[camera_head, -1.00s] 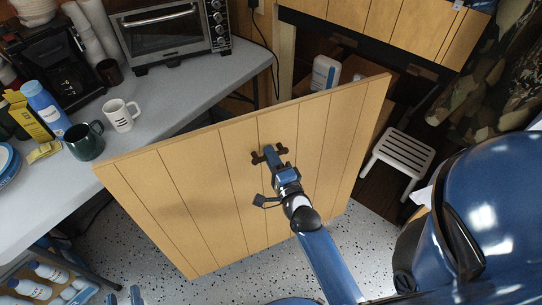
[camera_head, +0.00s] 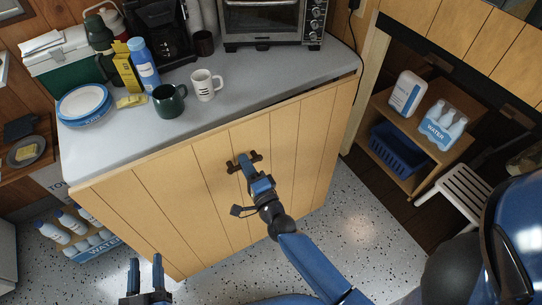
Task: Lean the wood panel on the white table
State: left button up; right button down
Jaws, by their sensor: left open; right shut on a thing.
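The wood panel (camera_head: 205,190), light brown with dark vertical grooves, stands tilted in front of the white table (camera_head: 225,112). Its top edge runs along the table's front edge; whether the two touch I cannot tell. My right gripper (camera_head: 246,160) is shut on a dark handle (camera_head: 232,165) on the panel's face. My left gripper (camera_head: 146,270) is open and empty at the bottom left, in front of the panel's lower left corner. The panel hides the space under the table.
On the table are a white mug (camera_head: 206,86), a dark green mug (camera_head: 168,101), plates (camera_head: 84,103), a blue bottle (camera_head: 144,66) and a toaster oven (camera_head: 262,22). Bottled water (camera_head: 84,236) stands on the floor at left. A white stool (camera_head: 462,190) and wooden shelf (camera_head: 406,150) stand at right. Speckled floor in front is clear.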

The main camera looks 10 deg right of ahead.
aim_at(234, 167)
jog(key=a, duration=0.2)
jog(key=shift+a, duration=0.3)
jog(key=shift+a+f+n+y, duration=0.15)
jog(key=shift+a+n+y, duration=0.15)
jog(key=shift+a, duration=0.15)
jog(key=shift+w+a+f+b, duration=0.2)
jog(key=shift+w+f+b, duration=0.35)
jog(key=shift+f+b, duration=0.15)
jog(key=shift+w+a+f+b, duration=0.15)
jog(key=shift+w+f+b, duration=0.4)
jog(key=shift+b, duration=0.15)
jog(key=shift+w+a+f+b, duration=0.25)
jog(key=shift+w+f+b, duration=0.3)
jog(key=shift+w+b, duration=0.15)
jog(key=shift+s+f+b, duration=0.15)
jog(key=shift+f+b, duration=0.3)
jog(key=shift+b, duration=1.4)
jog(key=shift+r, duration=0.1)
jog(key=shift+f+p+x, duration=0.2)
jog(key=shift+p+x, duration=0.45)
jog(key=shift+x, duration=0.9)
jog(key=shift+w, duration=0.25)
